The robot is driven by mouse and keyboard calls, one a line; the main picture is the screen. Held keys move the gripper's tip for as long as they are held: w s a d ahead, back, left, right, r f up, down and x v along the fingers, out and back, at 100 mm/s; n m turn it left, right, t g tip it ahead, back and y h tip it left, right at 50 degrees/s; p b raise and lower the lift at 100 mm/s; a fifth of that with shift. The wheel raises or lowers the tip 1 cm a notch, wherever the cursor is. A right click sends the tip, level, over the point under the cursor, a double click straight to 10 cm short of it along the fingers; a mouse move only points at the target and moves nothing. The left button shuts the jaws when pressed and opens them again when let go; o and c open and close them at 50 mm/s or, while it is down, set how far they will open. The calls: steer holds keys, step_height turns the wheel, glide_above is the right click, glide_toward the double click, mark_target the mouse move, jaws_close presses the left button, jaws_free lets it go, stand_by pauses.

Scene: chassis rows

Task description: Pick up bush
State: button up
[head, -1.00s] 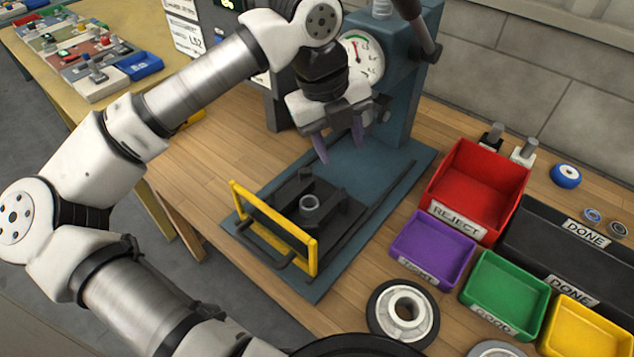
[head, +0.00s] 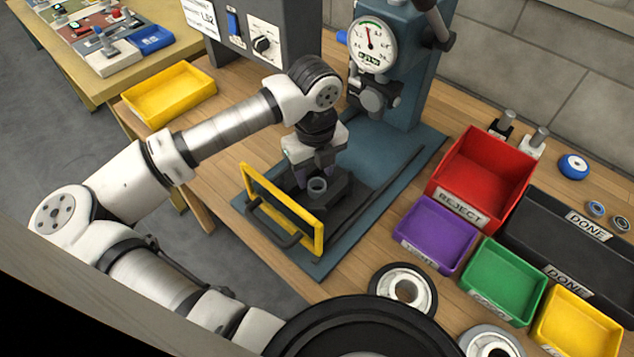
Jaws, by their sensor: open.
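The bush (head: 317,186) is a small grey ring-shaped sleeve. It sits upright in the dark fixture (head: 345,187) on the blue press base, behind the yellow guard frame (head: 283,207). My gripper (head: 314,172) points down right at the back of the bush, with its purple-grey fingers low over the fixture. It is open, and the fingers are partly hidden, so I cannot tell whether they touch the bush.
The blue press column with its dial gauge (head: 372,45) rises behind my gripper. Red (head: 483,175), purple (head: 436,233) and green (head: 503,280) bins stand to the right. A wheel-like part (head: 404,289) lies in front. A yellow tray (head: 168,93) is at the left.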

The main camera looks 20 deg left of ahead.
steer(key=shift+f, duration=1.35)
steer(key=c, duration=0.8)
step_height(320, 180, up, 20)
steer(key=b, duration=0.3)
